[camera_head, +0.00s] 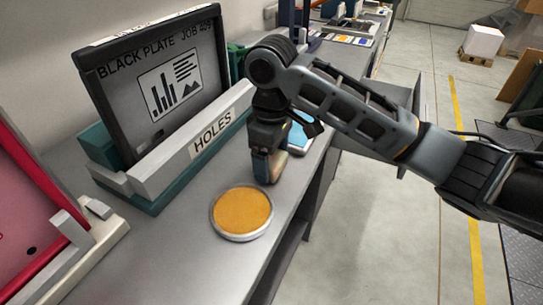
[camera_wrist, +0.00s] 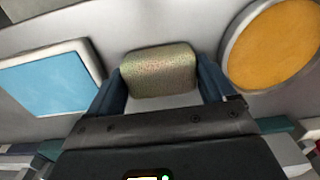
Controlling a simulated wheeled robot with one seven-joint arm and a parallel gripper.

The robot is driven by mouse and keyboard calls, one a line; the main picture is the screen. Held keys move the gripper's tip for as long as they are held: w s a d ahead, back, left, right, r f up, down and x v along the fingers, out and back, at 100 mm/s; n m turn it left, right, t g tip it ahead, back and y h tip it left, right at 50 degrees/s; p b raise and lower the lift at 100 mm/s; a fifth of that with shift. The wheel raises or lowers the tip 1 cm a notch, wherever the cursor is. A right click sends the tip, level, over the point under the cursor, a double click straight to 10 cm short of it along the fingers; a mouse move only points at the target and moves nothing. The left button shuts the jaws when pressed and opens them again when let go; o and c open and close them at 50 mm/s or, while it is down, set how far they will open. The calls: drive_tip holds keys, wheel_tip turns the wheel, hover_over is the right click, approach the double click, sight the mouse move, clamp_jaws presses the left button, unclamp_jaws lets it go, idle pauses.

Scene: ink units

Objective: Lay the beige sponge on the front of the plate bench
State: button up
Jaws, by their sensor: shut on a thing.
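The beige sponge (camera_wrist: 160,70), speckled and block-shaped, sits between the two fingers of my gripper (camera_head: 268,170) in the wrist view. A small tan part of it shows at the fingertips in the head view (camera_head: 261,166); the rest is hidden by the gripper. My gripper points down over the front of the grey plate bench (camera_head: 165,252), between the orange round pad and the blue square pad. It is shut on the sponge. Whether the sponge touches the bench top, I cannot tell.
The orange pad (camera_head: 242,211) in a silver dish lies near the front edge. A blue pad (camera_head: 298,136) lies behind my gripper. A black plate (camera_head: 160,85) stands in a holder marked HOLES (camera_head: 212,136). A red-framed plate (camera_head: 30,200) stands at left. Bare bench lies left of the dish.

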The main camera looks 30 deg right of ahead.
sight(271, 158)
drive_tip(key=o, duration=0.8)
wheel_tip(271, 158, up, 12)
drive_tip(key=shift+p, duration=0.65)
